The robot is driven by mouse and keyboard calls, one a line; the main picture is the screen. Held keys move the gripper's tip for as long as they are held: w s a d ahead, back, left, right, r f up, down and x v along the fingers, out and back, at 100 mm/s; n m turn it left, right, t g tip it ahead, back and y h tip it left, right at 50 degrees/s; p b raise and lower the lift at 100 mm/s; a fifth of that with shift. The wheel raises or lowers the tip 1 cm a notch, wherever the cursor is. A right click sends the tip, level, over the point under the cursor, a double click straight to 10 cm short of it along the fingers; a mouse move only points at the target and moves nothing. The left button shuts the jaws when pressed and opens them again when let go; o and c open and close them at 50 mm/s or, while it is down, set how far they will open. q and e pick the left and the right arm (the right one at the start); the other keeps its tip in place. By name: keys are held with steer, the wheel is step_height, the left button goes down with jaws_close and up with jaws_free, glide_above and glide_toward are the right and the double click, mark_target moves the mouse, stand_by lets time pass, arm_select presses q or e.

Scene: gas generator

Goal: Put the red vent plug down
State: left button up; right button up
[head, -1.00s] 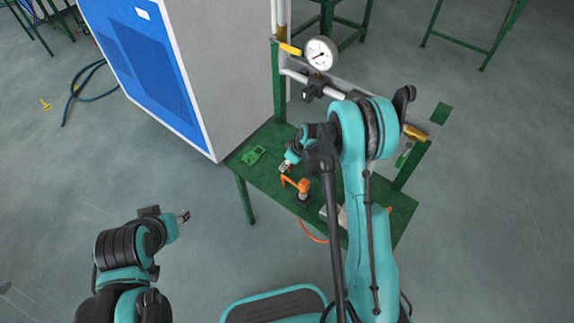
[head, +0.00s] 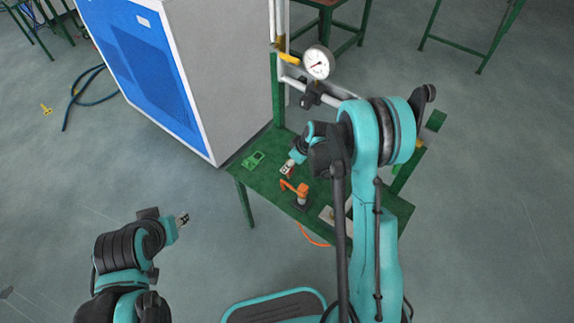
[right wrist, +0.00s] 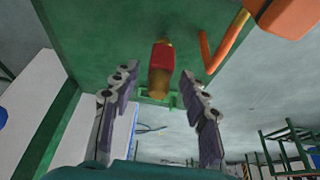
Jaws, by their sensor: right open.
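The red vent plug (right wrist: 160,62) shows in the right wrist view as a red body with a brass-coloured end, against the green table top. My right gripper (right wrist: 158,76) is open, with one finger on each side of the plug and visible gaps between. In the head view my right gripper (head: 287,170) is low over the green table (head: 258,181), with a small spot of red at its tips. Whether the plug rests fully on the table is hard to tell. My left gripper (head: 184,218) is off to the left, over the floor; its fingers are too small to read.
An orange angled tool (head: 295,188) on a dark base stands close to my right gripper. A green device (head: 252,160) lies at the table's left end. A pressure gauge (head: 317,62) on pipes rises behind. A blue-and-white cabinet (head: 222,80) stands at the left.

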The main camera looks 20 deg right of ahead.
steer(key=s+r+m+t+h+p, duration=0.1)
steer(key=s+r, duration=0.3)
steer(key=r, duration=0.3)
steer(key=s+r+m, duration=0.2)
steer(key=s+r, duration=0.2)
steer(key=r, duration=0.3)
steer(key=s+r+m+t+h+p, duration=0.1)
steer(key=s+r, duration=0.3)
steer(key=r, duration=0.3)
steer(key=s+r+m+t, duration=0.1)
steer(key=s+r+m, duration=0.2)
steer(key=s, duration=0.9)
steer(key=shift+s+r+m+t+h, duration=0.25)
steer(key=shift+r+m+t+h, duration=0.05)
steer(key=shift+r+t+h, duration=0.15)
